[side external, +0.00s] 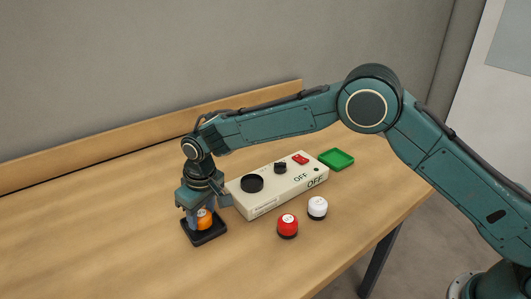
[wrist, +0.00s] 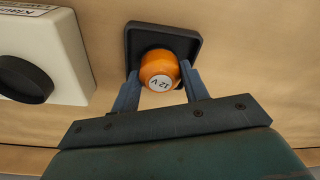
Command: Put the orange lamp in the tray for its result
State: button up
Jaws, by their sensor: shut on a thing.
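The black tray also shows behind the lamp in the wrist view (wrist: 133,45). My gripper (side external: 200,214) points down over this tray. A green tray (side external: 336,159) lies empty beyond the far end of the tester box.
A cream tester box (side external: 275,193) marked "OFF" stands right of my gripper, with a black round socket (side external: 252,183), a black knob (side external: 280,168) and a red switch (side external: 300,158). A red lamp (side external: 287,226) and a white lamp (side external: 318,208) stand in front of it. The table's left side is clear.

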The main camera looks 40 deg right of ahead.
aim_at(207, 217)
jog(key=shift+f, duration=0.15)
jog(key=o, duration=1.1)
notch_tip(207, 217, up, 12)
jog(key=s, duration=0.1)
jog(key=shift+s+d, duration=0.35)
